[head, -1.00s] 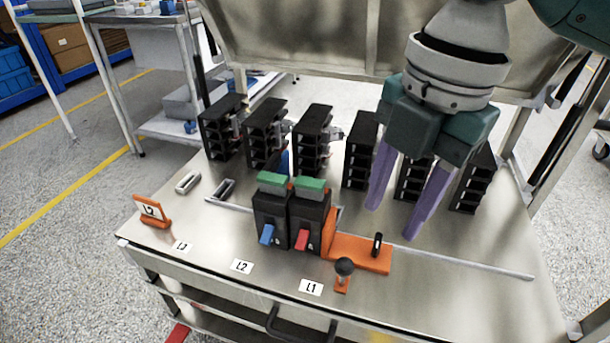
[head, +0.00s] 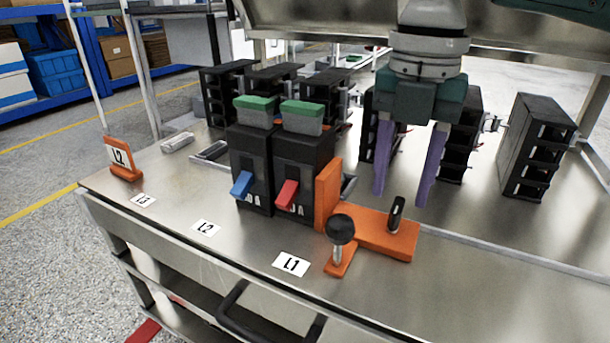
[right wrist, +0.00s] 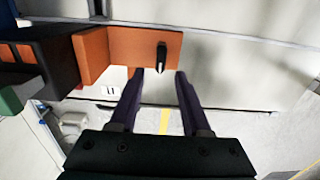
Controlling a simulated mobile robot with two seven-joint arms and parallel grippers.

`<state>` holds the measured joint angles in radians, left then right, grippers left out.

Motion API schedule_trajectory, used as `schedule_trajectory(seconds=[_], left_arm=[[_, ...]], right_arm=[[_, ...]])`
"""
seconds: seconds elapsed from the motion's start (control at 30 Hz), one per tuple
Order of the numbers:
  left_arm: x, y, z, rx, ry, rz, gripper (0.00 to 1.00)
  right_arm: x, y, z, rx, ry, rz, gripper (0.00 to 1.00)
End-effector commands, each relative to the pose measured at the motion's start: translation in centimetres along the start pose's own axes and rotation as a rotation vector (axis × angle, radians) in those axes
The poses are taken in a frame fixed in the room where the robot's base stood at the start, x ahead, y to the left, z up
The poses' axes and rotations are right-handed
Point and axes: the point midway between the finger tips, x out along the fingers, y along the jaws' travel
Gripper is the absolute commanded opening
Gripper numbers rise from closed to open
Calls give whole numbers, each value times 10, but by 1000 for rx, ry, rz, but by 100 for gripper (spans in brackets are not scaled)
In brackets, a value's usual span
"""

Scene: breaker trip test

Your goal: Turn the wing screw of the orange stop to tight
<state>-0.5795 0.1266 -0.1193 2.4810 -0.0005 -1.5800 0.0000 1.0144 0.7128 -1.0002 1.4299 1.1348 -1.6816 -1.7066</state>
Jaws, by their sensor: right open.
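The orange stop (head: 374,229) lies on the bench top, its upright plate beside the breaker with the red lever. Its black wing screw (head: 396,214) stands on the right part of the stop. It also shows in the right wrist view (right wrist: 161,57), just beyond the fingertips. My right gripper (head: 400,200) is open and empty, with its purple fingers pointing down above and behind the stop. In the right wrist view the fingertips (right wrist: 161,73) lie on either side of the screw's line, apart from it. My left gripper is not in view.
Two black breakers with a blue lever (head: 242,184) and a red lever (head: 287,194) stand left of the stop. A black-knobbed piece (head: 341,230) stands in front of it. Black terminal blocks (head: 537,145) stand behind. The bench's front right is clear.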

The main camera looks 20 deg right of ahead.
Motion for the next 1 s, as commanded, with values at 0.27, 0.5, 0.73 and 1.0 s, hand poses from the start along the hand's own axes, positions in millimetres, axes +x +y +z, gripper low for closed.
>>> schedule_trajectory(seconds=[0.27,0.5,0.73,1.0], left_arm=[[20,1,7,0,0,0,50],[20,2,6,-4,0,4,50],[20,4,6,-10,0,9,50],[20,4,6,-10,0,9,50]], right_arm=[[38,0,0,0,0,-1,48],[40,0,0,1,0,0,48],[39,0,0,1,0,0,31],[39,0,0,1,0,0,0]])
